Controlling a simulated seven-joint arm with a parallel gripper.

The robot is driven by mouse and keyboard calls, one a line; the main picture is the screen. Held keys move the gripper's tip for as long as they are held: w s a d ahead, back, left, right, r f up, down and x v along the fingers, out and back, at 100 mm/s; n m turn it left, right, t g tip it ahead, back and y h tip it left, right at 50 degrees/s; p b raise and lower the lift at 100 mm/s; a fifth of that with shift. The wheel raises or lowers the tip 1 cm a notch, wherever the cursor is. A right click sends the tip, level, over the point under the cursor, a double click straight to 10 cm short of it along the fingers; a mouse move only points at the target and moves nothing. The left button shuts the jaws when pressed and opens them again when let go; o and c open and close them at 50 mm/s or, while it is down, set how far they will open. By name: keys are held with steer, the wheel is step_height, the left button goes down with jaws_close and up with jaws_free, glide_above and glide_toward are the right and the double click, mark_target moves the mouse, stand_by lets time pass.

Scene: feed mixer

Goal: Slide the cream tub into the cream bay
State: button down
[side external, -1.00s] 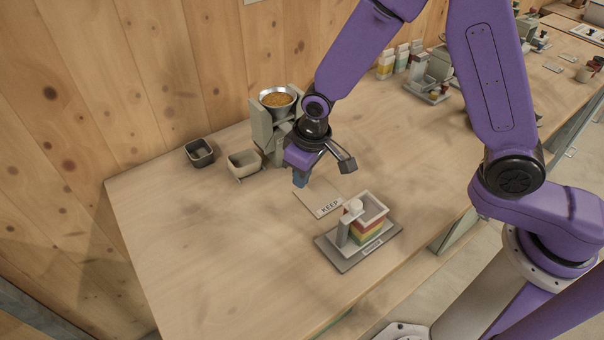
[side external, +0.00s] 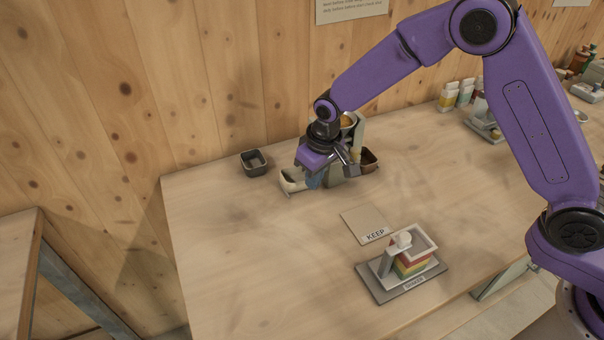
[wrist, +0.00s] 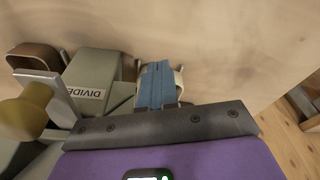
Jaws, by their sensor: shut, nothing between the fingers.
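The cream tub (side external: 291,180) stands on the table at the left of the grey feed mixer (side external: 345,165). My gripper (side external: 314,181) is low beside it, between the tub and the mixer as seen from the side. In the wrist view its blue fingers (wrist: 156,86) are shut together with nothing held. A piece of the cream tub (wrist: 179,82) shows just right of the fingers, mostly hidden by them. I cannot tell whether they touch. The cream bay is not clearly distinguishable, and my gripper hides part of the mixer's base.
A dark tub (side external: 254,164) stands left of the cream tub, near the wall. A brown tub (side external: 369,159) is right of the mixer. A KEEP card (side external: 365,222) and a stand with coloured layers (side external: 410,264) are nearer the front. The table's left front is clear.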

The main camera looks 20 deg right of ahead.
mark_target(301, 183)
steer(key=w, duration=0.1)
steer(key=w+a, duration=0.1)
steer(key=w, duration=0.1)
steer(key=shift+w+a, duration=0.15)
steer(key=shift+f, duration=0.8)
steer(key=shift+f, duration=0.15)
steer(key=shift+s+d, duration=0.35)
steer(key=shift+s, duration=0.45)
steer(key=shift+w, duration=0.1)
